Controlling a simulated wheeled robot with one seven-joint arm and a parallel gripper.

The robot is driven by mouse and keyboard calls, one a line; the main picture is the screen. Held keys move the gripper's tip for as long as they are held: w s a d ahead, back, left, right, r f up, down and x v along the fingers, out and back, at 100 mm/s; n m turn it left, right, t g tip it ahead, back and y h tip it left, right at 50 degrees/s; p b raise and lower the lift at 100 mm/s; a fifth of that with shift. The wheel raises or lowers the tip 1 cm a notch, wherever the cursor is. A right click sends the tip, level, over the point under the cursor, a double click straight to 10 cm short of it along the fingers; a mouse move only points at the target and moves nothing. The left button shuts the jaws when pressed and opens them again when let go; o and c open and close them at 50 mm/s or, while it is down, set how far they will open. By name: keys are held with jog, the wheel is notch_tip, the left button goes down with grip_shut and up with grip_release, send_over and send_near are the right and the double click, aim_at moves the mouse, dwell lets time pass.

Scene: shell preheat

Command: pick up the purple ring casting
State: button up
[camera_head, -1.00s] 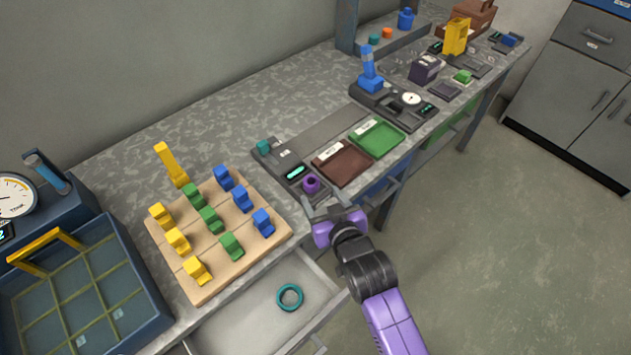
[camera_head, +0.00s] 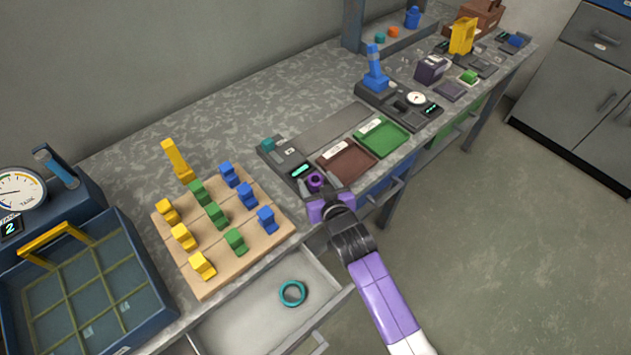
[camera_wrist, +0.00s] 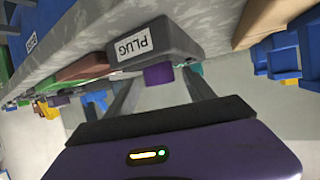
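The purple ring casting (camera_head: 316,181) stands at the front end of a dark device on the bench, near the bench's front edge. My gripper (camera_head: 318,185) reaches in from the front, with its fingers spread either side of the ring. In the wrist view, the purple casting (camera_wrist: 158,76) shows between the two fingertips, with gaps on both sides. My gripper (camera_wrist: 157,82) is open and holds nothing. Whether a finger touches the casting out of view I cannot tell.
The dark device (camera_head: 280,158) has a lit display; the wrist view shows its PLUG label. Brown (camera_head: 347,160) and green (camera_head: 384,139) trays lie right of it. A wooden board (camera_head: 215,275) with coloured blocks lies left. An open drawer (camera_head: 255,325) holds a teal ring (camera_head: 292,293).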

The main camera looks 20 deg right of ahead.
grip_shut()
